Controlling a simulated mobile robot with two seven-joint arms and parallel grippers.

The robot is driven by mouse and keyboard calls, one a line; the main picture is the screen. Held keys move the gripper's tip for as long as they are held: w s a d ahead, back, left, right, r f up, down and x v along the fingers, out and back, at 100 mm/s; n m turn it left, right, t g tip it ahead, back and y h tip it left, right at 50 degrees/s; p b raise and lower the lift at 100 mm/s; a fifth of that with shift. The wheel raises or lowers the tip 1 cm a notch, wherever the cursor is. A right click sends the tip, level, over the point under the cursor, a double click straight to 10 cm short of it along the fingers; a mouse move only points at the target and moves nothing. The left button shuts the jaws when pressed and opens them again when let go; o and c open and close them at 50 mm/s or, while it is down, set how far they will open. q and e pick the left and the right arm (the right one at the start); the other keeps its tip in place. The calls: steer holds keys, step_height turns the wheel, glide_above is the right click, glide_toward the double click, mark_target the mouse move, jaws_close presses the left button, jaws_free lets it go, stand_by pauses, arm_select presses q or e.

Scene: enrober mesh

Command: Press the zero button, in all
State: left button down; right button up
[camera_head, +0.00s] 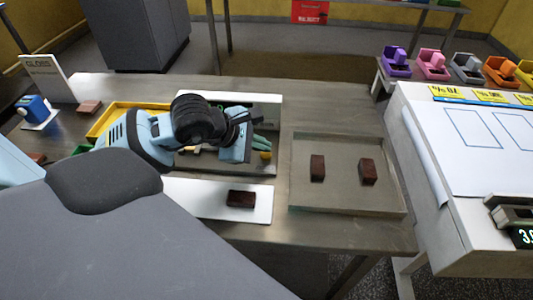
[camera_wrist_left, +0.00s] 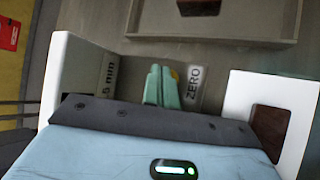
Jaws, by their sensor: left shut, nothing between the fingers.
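My left gripper (camera_head: 263,145) is shut and empty, with its pale green fingers over the grey panel of a device on the steel table. In the left wrist view its two fingers (camera_wrist_left: 160,84) lie together. I cannot tell whether the fingers touch the button. My right gripper is out of view.
A white board (camera_head: 220,202) with a dark brown block (camera_head: 241,198) lies in front of the device. A shallow grey tray (camera_head: 300,192) with two brown blocks is to the right. A yellow tray (camera_head: 105,121) is at left. A white upright panel (camera_wrist_left: 64,70) borders the device.

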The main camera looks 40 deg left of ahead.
arm_select(q)
steer(key=shift+f, duration=0.15)
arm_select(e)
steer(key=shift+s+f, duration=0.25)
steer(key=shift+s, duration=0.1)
arm_select(q)
steer(key=shift+f, duration=0.25)
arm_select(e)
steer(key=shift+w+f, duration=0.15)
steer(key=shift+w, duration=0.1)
arm_select(q)
steer(key=shift+f+b, duration=0.15)
steer(key=shift+b, duration=0.2)
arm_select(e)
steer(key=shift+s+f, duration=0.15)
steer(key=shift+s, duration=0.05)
arm_select(q)
steer(key=shift+f, duration=0.1)
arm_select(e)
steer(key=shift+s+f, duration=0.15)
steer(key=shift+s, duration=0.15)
arm_select(q)
steer(key=shift+r+p, duration=0.3)
steer(key=shift+r, duration=0.6)
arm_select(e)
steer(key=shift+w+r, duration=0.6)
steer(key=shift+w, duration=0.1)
